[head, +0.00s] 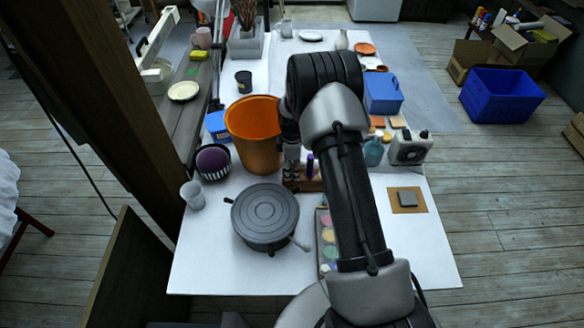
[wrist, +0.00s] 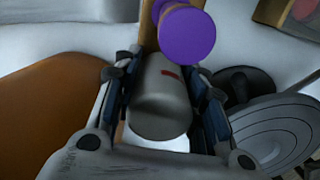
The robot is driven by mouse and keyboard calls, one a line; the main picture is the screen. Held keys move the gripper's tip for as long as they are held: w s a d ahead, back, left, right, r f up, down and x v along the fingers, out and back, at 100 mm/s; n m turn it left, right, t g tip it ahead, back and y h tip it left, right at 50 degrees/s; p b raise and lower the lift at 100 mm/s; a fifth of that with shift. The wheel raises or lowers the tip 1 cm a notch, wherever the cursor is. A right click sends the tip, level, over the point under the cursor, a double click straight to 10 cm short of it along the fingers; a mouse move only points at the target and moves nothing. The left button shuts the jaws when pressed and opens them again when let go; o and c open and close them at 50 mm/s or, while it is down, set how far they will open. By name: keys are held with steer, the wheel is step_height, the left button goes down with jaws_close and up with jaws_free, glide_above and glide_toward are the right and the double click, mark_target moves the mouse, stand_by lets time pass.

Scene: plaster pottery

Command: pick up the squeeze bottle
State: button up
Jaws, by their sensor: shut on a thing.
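In the wrist view, a grey cylindrical bottle with a small red mark, which I take to be the squeeze bottle (wrist: 162,97), sits between the two fingers of my gripper (wrist: 164,72). The fingers are shut on its sides. In the head view, my gripper (head: 292,165) points down between the orange bucket and the wooden rack, and my arm covers part of this area. I cannot make out the held bottle clearly there. A purple-topped bottle (wrist: 188,34) is just beyond the held one; it also shows in the head view (head: 310,166).
An orange bucket (head: 253,130) stands close to the left of my gripper. A wooden rack (head: 303,185) is beneath the purple top. A grey round turntable (head: 265,213) and a paint palette (head: 328,235) are nearer. A teal bottle (head: 374,152) stands right of my arm.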

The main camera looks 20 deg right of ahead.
stand_by(0.3)
step_height(320, 180, up, 20)
steer(key=p, duration=0.4)
